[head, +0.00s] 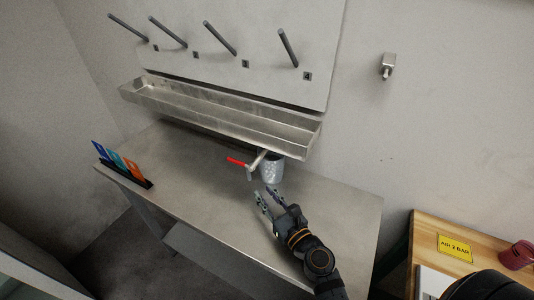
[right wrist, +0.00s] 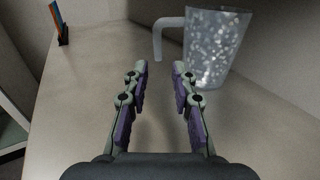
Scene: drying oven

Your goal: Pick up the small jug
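The small jug (head: 272,171) is a translucent grey vessel standing upright on the metal table, below the right end of the wall trough. In the right wrist view the jug (right wrist: 214,48) stands beyond my fingers, a little to the right, with its handle (right wrist: 166,32) on the left side. My right gripper (head: 263,194) is in front of the jug, with its fingers apart and nothing between them. It also shows open in the right wrist view (right wrist: 159,68). The fingers appear apart from the jug. My left gripper is not in view.
A metal trough (head: 220,119) with a red-handled tap (head: 238,162) hangs over the table's back, close above the jug. A rack of coloured cards (head: 122,168) stands at the left end. The middle of the metal table (head: 195,182) is clear. A wooden table (head: 425,232) stands right.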

